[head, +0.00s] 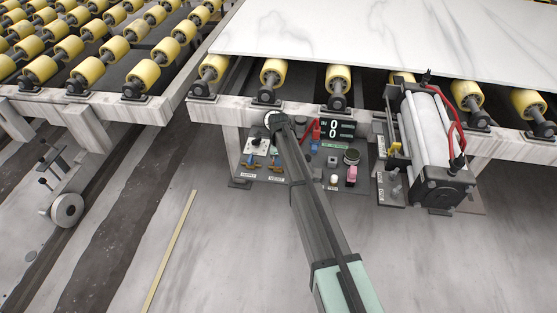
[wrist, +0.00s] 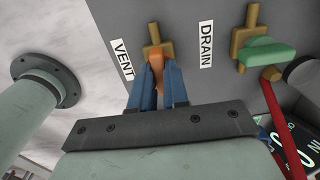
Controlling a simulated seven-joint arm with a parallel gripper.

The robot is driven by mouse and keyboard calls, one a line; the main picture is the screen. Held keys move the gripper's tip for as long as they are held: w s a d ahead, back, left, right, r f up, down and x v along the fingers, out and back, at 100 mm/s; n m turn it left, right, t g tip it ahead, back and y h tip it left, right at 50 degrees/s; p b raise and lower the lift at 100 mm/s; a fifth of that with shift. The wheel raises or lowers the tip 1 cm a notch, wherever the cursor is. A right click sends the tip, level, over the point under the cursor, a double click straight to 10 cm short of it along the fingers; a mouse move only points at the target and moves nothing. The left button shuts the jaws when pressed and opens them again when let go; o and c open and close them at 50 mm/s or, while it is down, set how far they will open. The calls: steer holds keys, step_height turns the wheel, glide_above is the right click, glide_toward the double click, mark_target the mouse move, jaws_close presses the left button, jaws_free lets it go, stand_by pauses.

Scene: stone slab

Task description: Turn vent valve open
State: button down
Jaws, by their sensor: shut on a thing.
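In the wrist view the vent valve has a brass body (wrist: 152,50) and an orange handle (wrist: 157,62), with a white VENT label (wrist: 122,59) at its left. My gripper (wrist: 158,78) has its two blue fingers closed around the orange handle, one on each side. The handle points from the brass body down toward my gripper; its lower end is hidden between the fingers. In the head view my dark arm reaches up to the control panel (head: 247,150) under the conveyor, and the grip on the valve cannot be made out there.
Right of the vent valve are a DRAIN label (wrist: 206,44) and a second valve with a green handle (wrist: 268,53) lying crosswise. A red bar (wrist: 283,125) and a digital display (head: 335,130) are close by. A pale flanged post (wrist: 35,90) stands left. A marble slab (head: 390,35) lies above on yellow rollers.

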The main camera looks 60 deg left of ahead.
steer(key=c, duration=1.1)
jaws_free()
steer(key=shift+r, duration=0.1)
step_height(320, 180, up, 14)
steer(key=shift+f, duration=0.15)
